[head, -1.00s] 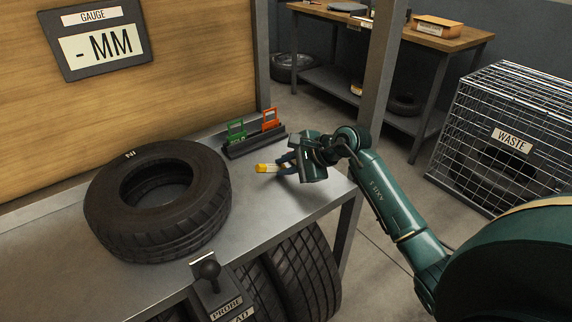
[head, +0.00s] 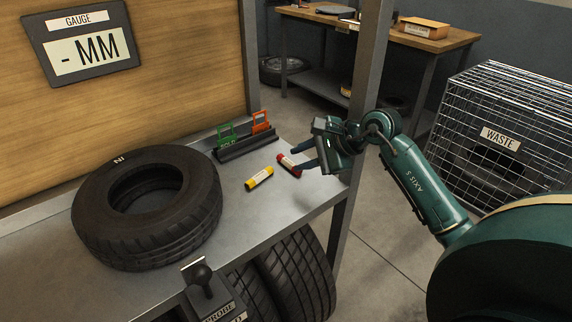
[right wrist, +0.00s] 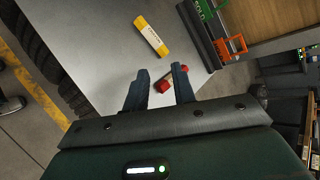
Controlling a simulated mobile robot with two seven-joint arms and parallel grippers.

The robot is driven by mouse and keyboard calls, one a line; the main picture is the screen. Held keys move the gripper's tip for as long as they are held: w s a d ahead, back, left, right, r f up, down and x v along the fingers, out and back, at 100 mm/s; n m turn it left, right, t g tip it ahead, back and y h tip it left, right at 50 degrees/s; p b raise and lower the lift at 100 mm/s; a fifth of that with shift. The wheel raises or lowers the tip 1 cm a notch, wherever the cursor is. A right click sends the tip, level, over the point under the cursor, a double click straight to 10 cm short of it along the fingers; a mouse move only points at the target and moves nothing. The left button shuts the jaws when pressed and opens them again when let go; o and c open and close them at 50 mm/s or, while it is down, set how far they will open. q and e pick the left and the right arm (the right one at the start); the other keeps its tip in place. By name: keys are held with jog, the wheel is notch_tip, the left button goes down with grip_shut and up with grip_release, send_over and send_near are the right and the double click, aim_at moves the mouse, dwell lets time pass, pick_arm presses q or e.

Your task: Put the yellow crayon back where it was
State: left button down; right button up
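The yellow crayon (head: 259,178) lies flat on the metal bench; it also shows in the right wrist view (right wrist: 152,36), beyond my fingertips. A red crayon (head: 289,166) lies to its right, apart from it. My right gripper (head: 302,158) is open and empty at the red crayon's right end. In the right wrist view, the red crayon (right wrist: 162,87) shows between and beyond the spread fingers (right wrist: 159,78), partly hidden by one finger. Whether a finger touches it is unclear. My left gripper is not in view.
A dark rack (head: 246,146) with green and orange frames stands behind the crayons. A large tyre (head: 146,210) lies on the bench (head: 225,225) at left. A probe (head: 203,280) stands at the front edge. A waste cage (head: 500,140) stands at right.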

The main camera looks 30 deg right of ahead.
jog(key=shift+v, duration=1.7)
